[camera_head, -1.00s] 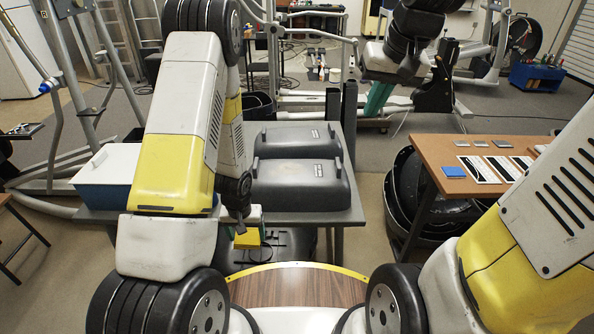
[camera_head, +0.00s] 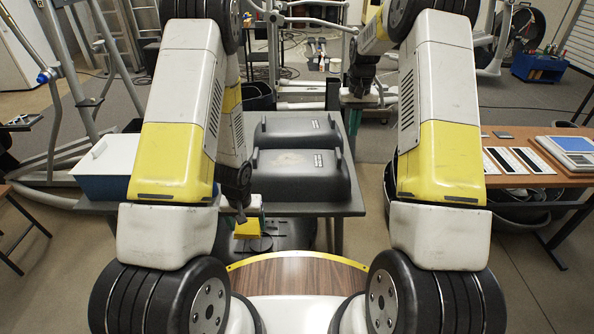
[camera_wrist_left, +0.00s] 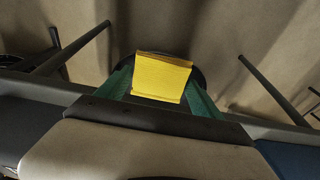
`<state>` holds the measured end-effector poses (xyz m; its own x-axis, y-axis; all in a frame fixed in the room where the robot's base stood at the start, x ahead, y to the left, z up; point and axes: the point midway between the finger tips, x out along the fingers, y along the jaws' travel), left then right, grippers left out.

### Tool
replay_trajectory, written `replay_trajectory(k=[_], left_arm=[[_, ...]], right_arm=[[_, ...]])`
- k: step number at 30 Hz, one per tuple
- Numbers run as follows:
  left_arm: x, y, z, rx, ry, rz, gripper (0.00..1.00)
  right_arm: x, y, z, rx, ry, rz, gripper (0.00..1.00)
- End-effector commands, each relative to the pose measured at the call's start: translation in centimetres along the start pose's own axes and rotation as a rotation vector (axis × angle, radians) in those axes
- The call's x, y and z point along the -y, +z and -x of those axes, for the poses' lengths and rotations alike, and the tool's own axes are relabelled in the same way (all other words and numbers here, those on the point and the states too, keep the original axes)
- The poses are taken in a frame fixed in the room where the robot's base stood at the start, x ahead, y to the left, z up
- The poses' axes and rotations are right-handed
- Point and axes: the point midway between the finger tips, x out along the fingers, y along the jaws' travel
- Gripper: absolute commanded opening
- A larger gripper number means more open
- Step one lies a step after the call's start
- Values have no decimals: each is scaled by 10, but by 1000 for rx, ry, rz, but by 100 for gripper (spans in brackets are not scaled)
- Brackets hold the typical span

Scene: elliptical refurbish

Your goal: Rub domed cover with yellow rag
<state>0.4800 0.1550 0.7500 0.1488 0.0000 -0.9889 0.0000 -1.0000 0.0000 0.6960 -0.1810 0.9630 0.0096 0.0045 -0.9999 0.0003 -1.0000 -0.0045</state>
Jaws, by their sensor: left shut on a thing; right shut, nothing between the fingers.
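Two dark grey domed covers stand one behind the other on a grey table, a far cover (camera_head: 297,128) and a near cover (camera_head: 318,180). The near one shows a faint brownish patch on top. My left gripper (camera_head: 248,216) points down at the table's front left, left of and in front of the near cover, apart from it. It is shut on the folded yellow rag (camera_head: 249,229). The left wrist view shows the rag (camera_wrist_left: 162,78) between the green fingers. My right gripper (camera_head: 358,98) is shut and empty, beyond the table's right side.
A blue bin with a white lid (camera_head: 110,165) sits at the left of the grey table (camera_head: 345,200). A brown table (camera_head: 505,185) at right bears black-and-white cards (camera_head: 515,160) and a scale (camera_head: 572,148). Gym frames stand behind. A wooden surface (camera_head: 300,278) is close in front of me.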

Motion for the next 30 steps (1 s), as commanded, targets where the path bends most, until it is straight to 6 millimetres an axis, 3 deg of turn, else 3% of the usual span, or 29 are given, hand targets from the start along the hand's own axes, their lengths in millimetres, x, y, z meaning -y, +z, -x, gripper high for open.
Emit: replay_trajectory(k=[19,30], left_arm=[[0,0,0,0,0,0,44],[0,0,0,0,0,0,44]], right_arm=[[-1,-3,-56,11,5,0,0],[-1,-3,-61,10,5,0,0]])
